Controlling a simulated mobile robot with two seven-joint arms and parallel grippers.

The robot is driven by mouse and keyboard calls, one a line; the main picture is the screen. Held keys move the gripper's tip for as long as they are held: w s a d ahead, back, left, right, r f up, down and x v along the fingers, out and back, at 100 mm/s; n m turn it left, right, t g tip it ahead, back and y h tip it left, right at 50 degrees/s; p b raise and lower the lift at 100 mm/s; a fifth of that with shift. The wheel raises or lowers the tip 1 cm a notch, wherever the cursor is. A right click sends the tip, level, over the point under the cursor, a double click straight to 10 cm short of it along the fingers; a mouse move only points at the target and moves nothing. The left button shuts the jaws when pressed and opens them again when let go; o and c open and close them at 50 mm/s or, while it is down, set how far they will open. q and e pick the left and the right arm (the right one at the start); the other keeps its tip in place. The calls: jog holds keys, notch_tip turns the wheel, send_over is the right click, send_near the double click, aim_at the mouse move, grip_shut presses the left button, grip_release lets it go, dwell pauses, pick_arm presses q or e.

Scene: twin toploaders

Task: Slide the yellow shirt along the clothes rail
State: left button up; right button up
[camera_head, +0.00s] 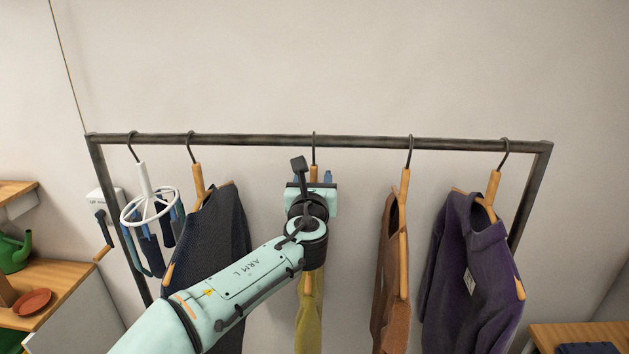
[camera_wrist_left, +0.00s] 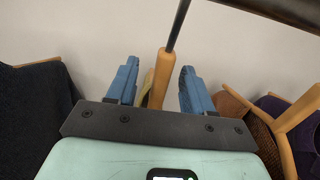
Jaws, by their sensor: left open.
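The yellow shirt (camera_head: 309,322) hangs on a wooden hanger from the dark clothes rail (camera_head: 265,140), near its middle. My left arm hides most of the shirt in the head view. My left gripper (camera_head: 315,176) is at the top of this hanger, just below the hook. In the left wrist view, my left gripper (camera_wrist_left: 158,85) is open, with one blue finger on each side of the wooden hanger neck (camera_wrist_left: 161,75). A gap shows between the neck and each finger. The rail also crosses the wrist view's top right (camera_wrist_left: 285,10). My right gripper is not in view.
Left of the yellow shirt hang a dark blue garment (camera_head: 220,235) and a white round clip hanger (camera_head: 150,205). To its right hang a brown garment (camera_head: 388,270) and a purple shirt (camera_head: 470,265). The rail is clear between the hooks.

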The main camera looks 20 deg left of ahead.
pick_arm(q)
jog(key=shift+s+d+f, duration=0.1)
jog(key=shift+s+f, duration=0.1)
jog(key=shift+f, duration=0.25)
jog(key=shift+s+d+f, duration=0.1)
jog(key=shift+s+f, duration=0.05)
jog(key=shift+f, duration=0.25)
jog(key=b+v, duration=0.2)
jog(key=v, duration=0.3)
jog(key=shift+s+d+f, duration=0.1)
jog(key=v, duration=0.3)
jog(key=r+b+v, duration=0.1)
jog(key=v, duration=0.2)
jog(key=shift+r, duration=0.1)
jog(key=shift+s, duration=0.45)
jog(key=shift+s+r, duration=0.2)
jog(key=shift+s, duration=0.05)
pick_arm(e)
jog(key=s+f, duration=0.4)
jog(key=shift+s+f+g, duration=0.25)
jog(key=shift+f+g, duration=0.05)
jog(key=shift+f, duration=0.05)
pick_arm(q)
jog(key=b+v, duration=0.1)
jog(key=v, duration=0.9)
jog(key=shift+b, duration=0.35)
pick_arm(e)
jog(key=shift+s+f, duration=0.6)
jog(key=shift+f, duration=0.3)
